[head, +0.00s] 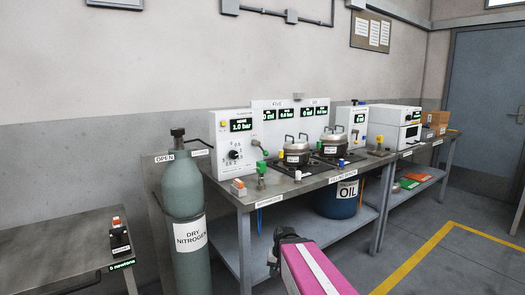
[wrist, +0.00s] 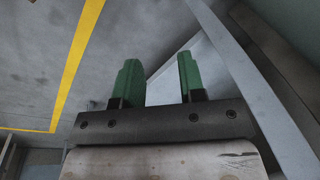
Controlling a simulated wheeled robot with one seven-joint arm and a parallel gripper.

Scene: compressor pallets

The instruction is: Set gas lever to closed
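A grey-green cylinder (head: 182,190) labelled DRY NITROGEN stands upright at the left end of the workbench in the head view. A dark valve (head: 177,133) tops it. A white OPEN tag (head: 164,157) is beside its neck on the left, and another small tag (head: 200,152) is on the right, too small to read. I cannot tell for sure which part is the gas lever or how it is set. My gripper, with two green fingers set apart, is open and empty in the wrist view (wrist: 162,82). In the head view my arm is low in front of the bench, right of the cylinder.
The workbench (head: 290,187) holds a pressure panel (head: 235,137) reading 1.0 bar, two pots (head: 297,153) and small coloured valves. A blue oil drum (head: 336,200) is beneath it. A low table (head: 60,250) is at left. The floor at right, marked with yellow tape (head: 420,255), is clear.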

